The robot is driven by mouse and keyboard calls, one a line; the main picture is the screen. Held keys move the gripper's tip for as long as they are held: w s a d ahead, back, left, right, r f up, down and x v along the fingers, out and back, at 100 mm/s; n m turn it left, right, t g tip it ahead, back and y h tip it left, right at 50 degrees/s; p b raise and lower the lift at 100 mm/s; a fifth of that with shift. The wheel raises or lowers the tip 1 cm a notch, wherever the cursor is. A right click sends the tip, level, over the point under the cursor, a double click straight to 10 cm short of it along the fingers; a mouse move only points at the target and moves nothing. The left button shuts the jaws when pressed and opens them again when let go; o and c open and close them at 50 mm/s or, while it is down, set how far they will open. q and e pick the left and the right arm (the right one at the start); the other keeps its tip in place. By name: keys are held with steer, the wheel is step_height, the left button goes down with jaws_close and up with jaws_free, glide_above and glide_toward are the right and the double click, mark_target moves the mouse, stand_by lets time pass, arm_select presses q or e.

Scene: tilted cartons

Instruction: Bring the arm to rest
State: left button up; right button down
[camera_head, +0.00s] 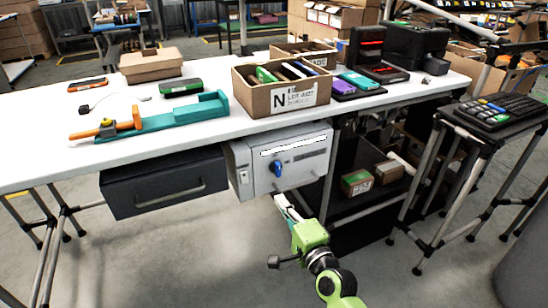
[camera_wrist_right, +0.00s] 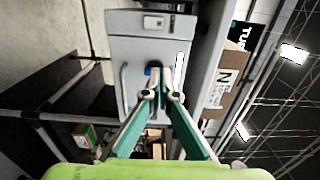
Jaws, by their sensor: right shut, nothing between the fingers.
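My right gripper (camera_head: 283,201) is shut and empty, with its green wrist below the table edge. It is in front of the grey metal box (camera_head: 258,167) with a blue knob that hangs under the table. In the right wrist view, the fingertips (camera_wrist_right: 161,92) meet in front of the grey box (camera_wrist_right: 140,48), and part of the blue knob shows beside them. I cannot tell the exact gap between the fingertips and the box. My left gripper is not in view.
The white table (camera_head: 150,118) carries a carton marked N (camera_head: 290,98), a teal fixture (camera_head: 170,118) and handheld devices. A dark drawer (camera_head: 165,182) hangs left of the grey box. A dark shelf with small boxes (camera_head: 356,183) is at right. Floor in front is clear.

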steer(key=s+d+f+n+g+h, duration=0.1)
steer(key=s+d+f+n+g, duration=0.1)
steer(key=s+f+n+g, duration=0.45)
steer(key=s+d+f+n+g+h, duration=0.1)
steer(key=s+f+n, duration=0.2)
steer(key=s+f, duration=0.8)
steer(key=s+d+f+n+g+h+p, duration=0.2)
steer(key=s+d+f+n+g+p, duration=0.25)
steer(key=s+f, duration=0.65)
steer(key=s+d+f+n+g+h+p, duration=0.25)
steer(key=s+d+f+p, duration=0.55)
steer(key=s, duration=0.5)
arm_select(q)
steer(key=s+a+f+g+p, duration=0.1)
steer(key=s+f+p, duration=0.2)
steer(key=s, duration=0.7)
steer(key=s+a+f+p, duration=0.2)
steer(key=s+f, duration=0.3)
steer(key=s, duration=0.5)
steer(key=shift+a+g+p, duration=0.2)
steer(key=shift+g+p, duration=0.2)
steer(key=shift+p, duration=0.1)
arm_select(e)
steer(key=s+d+f+g, duration=0.1)
steer(key=s+f, duration=0.1)
steer(key=s, duration=1)
steer(key=shift+s+d+f, duration=0.15)
steer(key=shift+s+f, duration=0.1)
steer(key=shift+s, duration=0.15)
steer(key=shift+g, duration=0.25)
